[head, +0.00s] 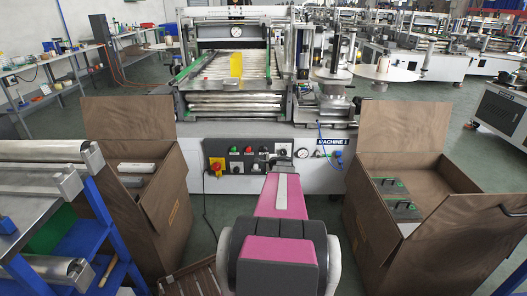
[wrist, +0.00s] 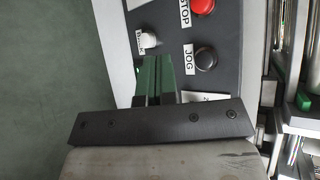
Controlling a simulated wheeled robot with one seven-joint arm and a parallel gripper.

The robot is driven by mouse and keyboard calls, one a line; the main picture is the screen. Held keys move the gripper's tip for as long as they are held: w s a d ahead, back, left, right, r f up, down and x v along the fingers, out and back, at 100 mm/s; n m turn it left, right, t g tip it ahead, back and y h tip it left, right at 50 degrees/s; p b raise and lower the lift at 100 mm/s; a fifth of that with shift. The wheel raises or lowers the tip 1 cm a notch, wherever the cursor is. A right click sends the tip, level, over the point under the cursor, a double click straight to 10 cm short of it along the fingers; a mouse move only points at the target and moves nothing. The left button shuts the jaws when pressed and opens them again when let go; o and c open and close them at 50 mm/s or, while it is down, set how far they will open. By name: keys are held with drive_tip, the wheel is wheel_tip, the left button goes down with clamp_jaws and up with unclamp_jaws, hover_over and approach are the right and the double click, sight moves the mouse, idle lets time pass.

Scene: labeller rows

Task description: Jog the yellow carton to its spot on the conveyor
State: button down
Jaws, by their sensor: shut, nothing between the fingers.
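The yellow carton (head: 236,64) stands upright on the roller conveyor (head: 229,104) of the middle machine. The machine's control panel (head: 222,146) is on its front, below the conveyor. In the wrist view, a black button (wrist: 206,58) has a JOG label beside it, and a red button (wrist: 203,5) is marked STOP. A white knob (wrist: 149,40) with a small label is left of the JOG button. My gripper (wrist: 155,62) is shut and empty, its tips over the panel between the white knob and the JOG button. In the head view my gripper (head: 279,160) is at the panel's right part.
A brown open crate (head: 170,212) stands at the left and another (head: 372,235) at the right, each with items inside. A blue-framed bench (head: 78,240) is at the near left. A label applicator with reels (head: 333,72) is right of the conveyor.

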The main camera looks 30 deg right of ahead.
sight(264, 152)
drive_tip(key=w+d, duration=0.4)
drive_tip(key=w, duration=0.3)
drive_tip(key=shift+w+d, duration=0.15)
drive_tip(key=shift+d, duration=0.1)
idle(2.0)
drive_tip(key=shift+w+d, duration=0.25)
drive_tip(key=shift+w, duration=0.15)
drive_tip(key=shift+w+d, duration=0.25)
drive_tip(key=shift+w, duration=0.15)
idle(0.8)
idle(0.6)
drive_tip(key=shift+s+a, duration=0.5)
drive_tip(key=shift+s, duration=0.3)
drive_tip(key=shift+s+a, duration=0.45)
drive_tip(key=shift+s, duration=0.25)
drive_tip(key=shift+s+a, duration=0.4)
drive_tip(key=shift+s, duration=0.35)
drive_tip(key=shift+s+a, duration=0.45)
drive_tip(key=shift+s, duration=0.25)
